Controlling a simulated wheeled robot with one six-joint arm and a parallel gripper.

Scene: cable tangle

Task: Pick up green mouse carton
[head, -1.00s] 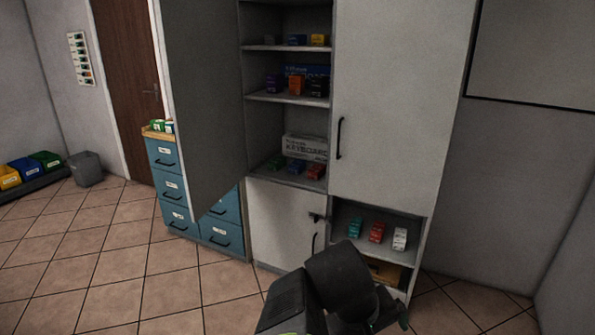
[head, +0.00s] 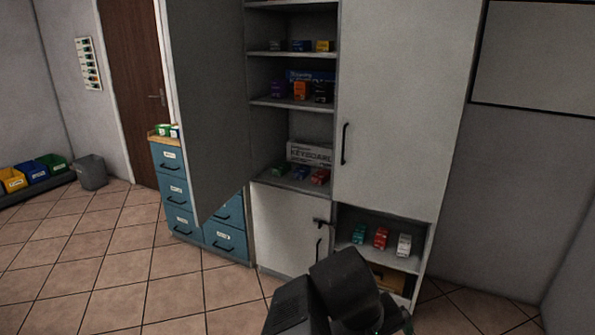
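A small dark green carton (head: 281,169) sits on the open cupboard shelf, left of a blue and a red carton; its print is too small to read. Green-and-white cartons (head: 166,130) stand on top of the blue drawer unit at left. A teal carton (head: 359,234) stands in the low open compartment, beside a red and a white one. I cannot tell which of these is the mouse carton. My dark arm rises from the bottom edge, well short of the shelves. The end with my gripper (head: 393,323) is small and dark at the bottom; its fingers cannot be made out.
The grey cupboard's tall left door (head: 207,110) stands open and juts out; the right door (head: 395,110) is shut. A keyboard box (head: 309,153) is behind the shelf cartons. A grey bin (head: 92,172) and coloured bins stand far left. The tiled floor (head: 110,240) at left is clear.

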